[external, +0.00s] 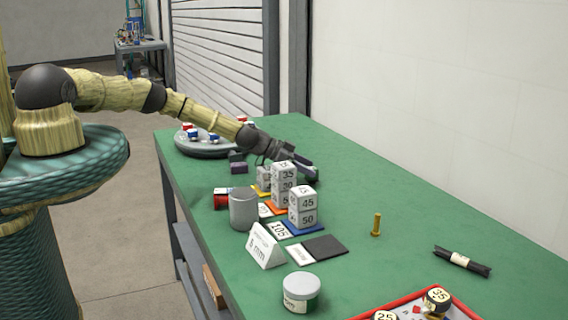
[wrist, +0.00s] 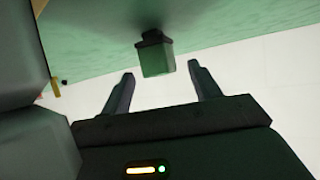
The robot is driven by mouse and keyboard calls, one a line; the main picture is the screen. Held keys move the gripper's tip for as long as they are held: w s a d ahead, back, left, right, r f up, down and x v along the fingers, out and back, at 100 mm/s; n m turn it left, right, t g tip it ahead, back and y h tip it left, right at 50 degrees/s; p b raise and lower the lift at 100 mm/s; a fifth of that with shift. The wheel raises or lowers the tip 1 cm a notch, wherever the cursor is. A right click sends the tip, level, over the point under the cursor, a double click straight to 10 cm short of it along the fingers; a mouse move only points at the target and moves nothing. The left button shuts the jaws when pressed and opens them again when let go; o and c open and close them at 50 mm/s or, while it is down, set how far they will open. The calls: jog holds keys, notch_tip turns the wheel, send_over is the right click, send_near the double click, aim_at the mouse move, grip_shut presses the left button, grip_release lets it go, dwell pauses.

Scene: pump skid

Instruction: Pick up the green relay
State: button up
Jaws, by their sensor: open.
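The green relay (wrist: 157,60) is a small green block with a dark base, seen in the wrist view against the green table surface. It lies ahead of my gripper (wrist: 160,72), lined up between the two open fingers, which look empty. I cannot tell exactly how far beyond the fingertips it is. In the external view my gripper (external: 300,165) is low over the far part of the table, behind the number blocks. I cannot make out the green relay in that view; the blocks or my gripper may hide it.
Stacked white number blocks (external: 303,207) stand just in front of my gripper. A grey cylinder (external: 243,210) and a folded card (external: 265,247) stand nearer. A round grey tray (external: 190,150) is at the back left. The green table (external: 350,185) is mostly clear on the right.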

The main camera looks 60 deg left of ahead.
dwell(0.4)
jog(key=c, duration=1.2)
jog(key=shift+r, duration=0.1)
notch_tip(320, 180, up, 10)
jog(key=b, duration=0.3)
